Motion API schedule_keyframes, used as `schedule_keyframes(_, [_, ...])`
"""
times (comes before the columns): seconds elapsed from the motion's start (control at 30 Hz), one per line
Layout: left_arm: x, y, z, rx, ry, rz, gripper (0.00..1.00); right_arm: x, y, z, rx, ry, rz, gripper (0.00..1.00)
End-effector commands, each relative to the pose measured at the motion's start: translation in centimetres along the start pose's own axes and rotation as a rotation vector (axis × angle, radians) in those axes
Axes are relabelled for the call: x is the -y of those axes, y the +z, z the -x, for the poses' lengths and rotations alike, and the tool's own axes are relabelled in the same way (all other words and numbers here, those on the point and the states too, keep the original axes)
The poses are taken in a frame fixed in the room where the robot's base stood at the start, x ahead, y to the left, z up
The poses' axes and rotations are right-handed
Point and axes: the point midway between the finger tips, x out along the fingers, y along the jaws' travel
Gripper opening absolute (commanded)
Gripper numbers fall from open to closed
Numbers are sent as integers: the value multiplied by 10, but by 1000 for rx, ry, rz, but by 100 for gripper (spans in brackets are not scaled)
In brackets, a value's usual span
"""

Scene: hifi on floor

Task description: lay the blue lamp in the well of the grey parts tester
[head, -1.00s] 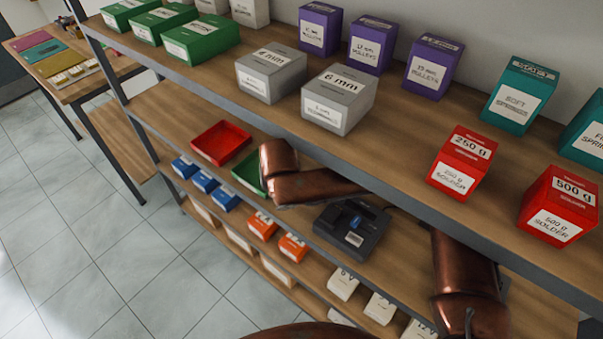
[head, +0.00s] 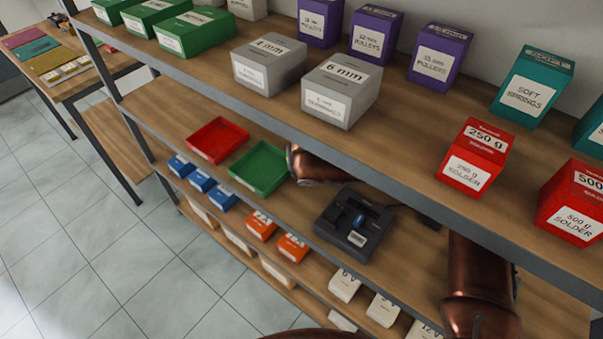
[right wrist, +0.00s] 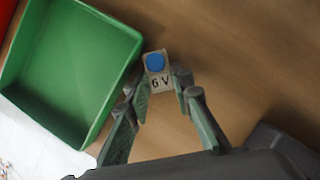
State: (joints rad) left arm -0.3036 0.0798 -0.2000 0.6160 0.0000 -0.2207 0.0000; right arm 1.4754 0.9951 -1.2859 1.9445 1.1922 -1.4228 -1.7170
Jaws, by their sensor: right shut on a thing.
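In the right wrist view a small pale block marked "6 V" with a round blue top (right wrist: 155,63), which looks like the blue lamp, sits between the fingertips of my right gripper (right wrist: 158,80). The gripper is shut on it, over the wooden shelf beside the green tray. In the head view this gripper and the lamp are hidden. The dark grey parts tester (head: 328,222) stands on the middle shelf, right of the green tray. A small blue patch shows near its middle; I cannot tell what it is. My left gripper is in neither view.
The green tray (head: 259,168) looks empty, with a red tray (head: 217,140) to its left. Small blue boxes (head: 201,180) and orange boxes (head: 292,247) line the shelf's front. The upper shelf (head: 275,95), carrying grey, purple and red boxes, overhangs the back.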

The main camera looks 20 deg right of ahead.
Motion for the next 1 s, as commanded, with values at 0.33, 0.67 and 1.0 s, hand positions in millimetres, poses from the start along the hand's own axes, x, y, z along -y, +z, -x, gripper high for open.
schedule_keyframes(0.33, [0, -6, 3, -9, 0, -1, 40, 0, -1, 0, 0, 0, 0, 27])
schedule_keyframes(0.67, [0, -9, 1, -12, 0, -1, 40, 0, 0, 1, 1, 0, 0, 28])
schedule_keyframes(1.0, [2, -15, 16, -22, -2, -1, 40, 0, -23, 44, -2, 1, 5, 28])
